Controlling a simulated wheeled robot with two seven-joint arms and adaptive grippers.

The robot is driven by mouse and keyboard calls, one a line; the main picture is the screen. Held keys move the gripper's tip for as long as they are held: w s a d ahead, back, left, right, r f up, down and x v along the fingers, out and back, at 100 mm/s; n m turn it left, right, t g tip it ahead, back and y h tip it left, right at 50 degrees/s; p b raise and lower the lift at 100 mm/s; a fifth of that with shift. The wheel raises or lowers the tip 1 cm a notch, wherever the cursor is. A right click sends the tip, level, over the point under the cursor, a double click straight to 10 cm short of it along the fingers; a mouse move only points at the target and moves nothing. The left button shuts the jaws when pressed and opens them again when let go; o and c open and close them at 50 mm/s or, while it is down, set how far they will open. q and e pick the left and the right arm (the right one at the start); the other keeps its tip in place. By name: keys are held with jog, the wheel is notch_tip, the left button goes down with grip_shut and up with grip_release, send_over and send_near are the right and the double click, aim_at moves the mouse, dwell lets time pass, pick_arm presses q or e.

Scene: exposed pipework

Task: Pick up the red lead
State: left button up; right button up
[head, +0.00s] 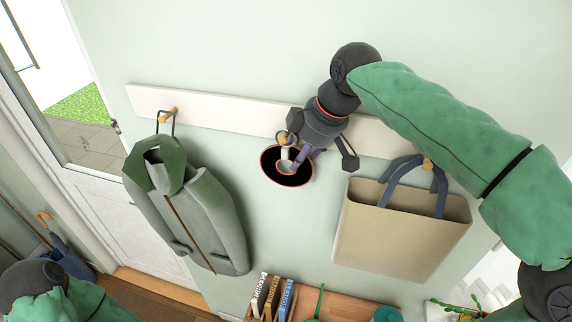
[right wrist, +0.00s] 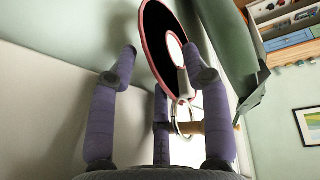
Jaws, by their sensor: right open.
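The red lead (head: 273,176) shows as a black disc with a red rim and a pale centre, hanging by a metal ring from a wooden peg on the white rail. In the right wrist view the lead (right wrist: 160,40) is just beyond the fingertips, with its ring around the peg (right wrist: 215,127). My right gripper (head: 300,160) is at the lead in the head view, partly covering it. In the right wrist view its purple fingers (right wrist: 160,65) are spread around the ring and the lower disc. I cannot tell whether they touch it. My left gripper is out of view.
A grey-green coat (head: 205,215) hangs left of the lead. A beige bag (head: 400,235) hangs close on the right. Below is a wooden shelf (head: 345,305) with several books (head: 271,298). A door stands at the left.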

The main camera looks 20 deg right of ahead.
jog(key=shift+w+f, duration=0.1)
jog(key=shift+w, duration=0.05)
jog(key=shift+c, duration=1.1)
jog(key=shift+s, duration=0.2)
grip_shut()
